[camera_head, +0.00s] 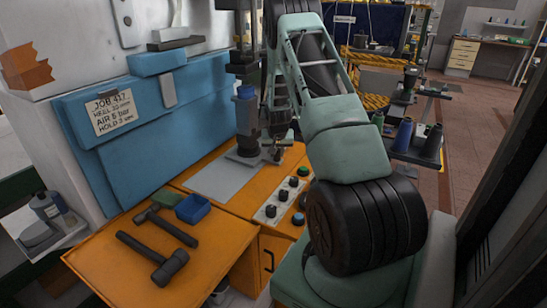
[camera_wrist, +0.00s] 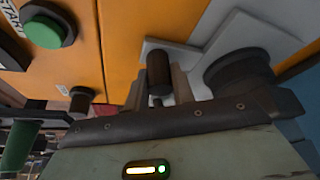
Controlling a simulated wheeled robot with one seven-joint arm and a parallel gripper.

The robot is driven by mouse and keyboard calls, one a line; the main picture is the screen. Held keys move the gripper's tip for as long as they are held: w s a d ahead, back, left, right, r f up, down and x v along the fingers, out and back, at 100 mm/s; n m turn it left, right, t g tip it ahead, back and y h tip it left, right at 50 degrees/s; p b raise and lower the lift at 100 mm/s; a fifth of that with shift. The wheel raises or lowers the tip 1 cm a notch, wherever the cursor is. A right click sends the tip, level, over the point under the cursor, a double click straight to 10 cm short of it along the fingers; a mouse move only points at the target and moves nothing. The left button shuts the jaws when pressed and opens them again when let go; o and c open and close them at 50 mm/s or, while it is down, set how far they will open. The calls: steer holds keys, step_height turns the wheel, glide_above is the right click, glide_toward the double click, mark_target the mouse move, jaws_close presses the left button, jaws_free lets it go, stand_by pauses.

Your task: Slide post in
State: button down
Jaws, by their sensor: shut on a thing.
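The post appears to be the short dark cylinder (camera_wrist: 159,72) in the wrist view, with a thinner pin below it. My gripper (camera_wrist: 158,92) is shut on it, with a brownish finger on each side. In the head view my gripper (camera_head: 276,142) is small, partly hidden by my arm, and just right of the press column. The dark round press base (camera_head: 246,155) stands on a grey plate on the orange bench; it also appears to be the wide dark cylinder in the wrist view (camera_wrist: 238,70). I cannot tell whether the post touches any hole or socket.
A button panel (camera_head: 281,199) with several knobs lies right of the grey plate (camera_head: 222,178). A green button (camera_wrist: 43,33) is close in the wrist view.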

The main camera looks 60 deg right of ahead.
steer(key=shift+d+r, duration=0.1)
steer(key=shift+d, duration=0.2)
steer(key=c, duration=1.2)
jaws_free()
steer(key=shift+d, duration=0.1)
steer(key=shift+s+a+r, duration=0.1)
steer(key=shift+a+r, duration=0.25)
steer(key=shift+r, duration=0.15)
steer(key=b+v, duration=0.3)
steer(key=v, duration=1.3)
steer(key=shift+s, duration=0.15)
steer(key=shift+a, duration=0.1)
